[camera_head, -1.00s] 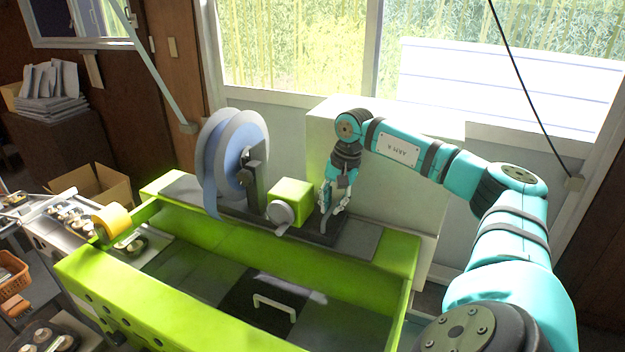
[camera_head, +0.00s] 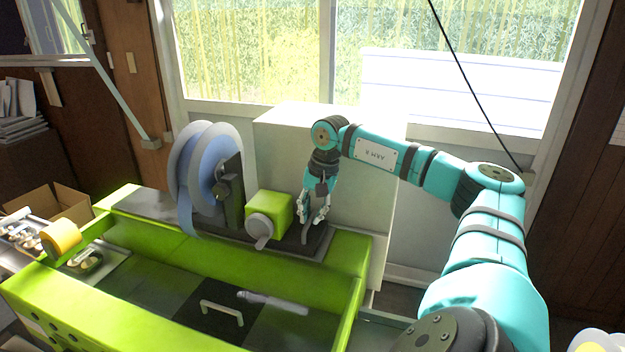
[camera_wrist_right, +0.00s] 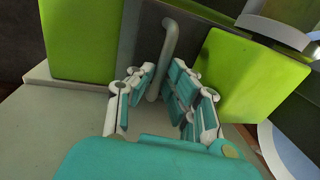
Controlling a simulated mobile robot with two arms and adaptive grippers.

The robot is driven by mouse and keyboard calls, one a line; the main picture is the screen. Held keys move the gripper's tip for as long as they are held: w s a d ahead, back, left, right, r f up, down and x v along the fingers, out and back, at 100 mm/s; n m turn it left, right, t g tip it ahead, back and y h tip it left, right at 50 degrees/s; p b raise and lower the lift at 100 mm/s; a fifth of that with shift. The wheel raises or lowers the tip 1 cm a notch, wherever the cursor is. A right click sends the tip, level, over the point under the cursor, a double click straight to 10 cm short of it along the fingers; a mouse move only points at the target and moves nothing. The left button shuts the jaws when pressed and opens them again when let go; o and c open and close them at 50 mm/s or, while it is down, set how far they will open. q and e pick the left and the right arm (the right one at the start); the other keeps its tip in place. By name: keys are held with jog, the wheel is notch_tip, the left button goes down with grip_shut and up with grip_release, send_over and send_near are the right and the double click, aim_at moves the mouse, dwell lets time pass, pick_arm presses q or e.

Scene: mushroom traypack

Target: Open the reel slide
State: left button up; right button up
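The reel slide is a dark flat base (camera_head: 312,246) on the far ledge of the green machine. It carries a blue-grey reel (camera_head: 200,170) and a green box (camera_head: 268,212) with a grey round knob. My right gripper (camera_head: 320,218) points down over the right part of the base, right of the green box. In the right wrist view, a bent grey bar handle (camera_wrist_right: 168,55) stands between the two fingers of this gripper (camera_wrist_right: 160,95). The fingers are apart around it, and a gap shows by the right finger. Any contact is hard to tell. My left gripper is out of view.
The green trough (camera_head: 340,290) holds a dark panel with a white handle (camera_head: 222,312). A yellow roll (camera_head: 60,237) and a cardboard box (camera_head: 48,205) are at the left. A white cabinet (camera_head: 350,190) stands close behind my right gripper, under the window.

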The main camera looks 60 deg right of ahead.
jog(key=o, duration=0.3)
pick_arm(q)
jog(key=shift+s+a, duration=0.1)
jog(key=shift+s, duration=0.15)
pick_arm(e)
jog(key=r, duration=0.4)
jog(key=s+r, duration=0.1)
jog(key=r, duration=0.3)
jog(key=s+r, duration=0.1)
jog(key=r, duration=0.2)
jog(key=shift+s+d+r, duration=0.1)
jog(key=shift+d+r, duration=0.25)
jog(key=shift+r, duration=0.05)
